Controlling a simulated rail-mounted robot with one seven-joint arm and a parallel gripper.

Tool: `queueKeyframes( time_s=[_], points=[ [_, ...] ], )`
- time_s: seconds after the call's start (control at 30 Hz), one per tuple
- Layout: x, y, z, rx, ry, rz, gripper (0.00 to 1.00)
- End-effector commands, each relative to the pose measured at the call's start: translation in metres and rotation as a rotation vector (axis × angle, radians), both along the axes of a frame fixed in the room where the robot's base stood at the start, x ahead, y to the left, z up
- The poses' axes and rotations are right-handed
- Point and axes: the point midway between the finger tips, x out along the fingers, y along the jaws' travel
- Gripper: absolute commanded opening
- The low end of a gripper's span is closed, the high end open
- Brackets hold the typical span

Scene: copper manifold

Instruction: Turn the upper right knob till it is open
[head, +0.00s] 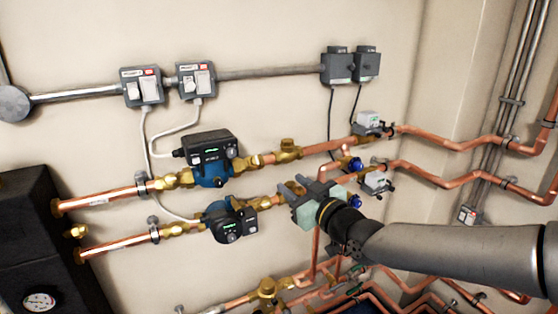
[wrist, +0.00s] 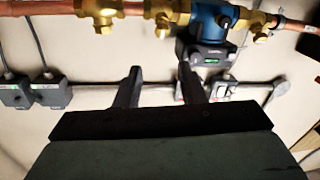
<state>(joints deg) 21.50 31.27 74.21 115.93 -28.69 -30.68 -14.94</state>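A blue knob (head: 355,164) sits at the right end of the upper copper pipe, beside a grey-white actuator box (head: 368,122). A second blue knob (head: 355,201) sits lower, just right of my gripper. My gripper (head: 291,183) is in front of the lower pipe run, left of and below the upper blue knob and apart from it. In the wrist view my gripper (wrist: 159,70) shows two fingers apart with nothing between them. That view is upside down and shows brass fittings (wrist: 103,12) and a blue pump (wrist: 208,20), but no blue knob that I can make out.
Two pumps (head: 209,157) (head: 229,222) sit on the pipes to the left. Grey switch boxes (head: 142,87) (head: 338,67) hang on the wall above, with loose cables. More copper pipes (head: 450,143) run right. A dark boiler (head: 40,240) stands at left.

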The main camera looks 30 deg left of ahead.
Motion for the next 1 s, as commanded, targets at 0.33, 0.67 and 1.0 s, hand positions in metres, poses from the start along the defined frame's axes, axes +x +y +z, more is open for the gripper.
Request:
queueKeyframes(
  time_s=[0.33, 0.67, 1.0],
  points=[
    [0.022, 0.056, 0.0, -0.003, 0.008, 0.003, 0.36],
    [0.051, 0.12, 0.001, -0.003, 0.008, 0.001, 0.36],
    [0.066, 0.153, -0.001, -0.007, 0.005, 0.0, 0.36]
  ],
)
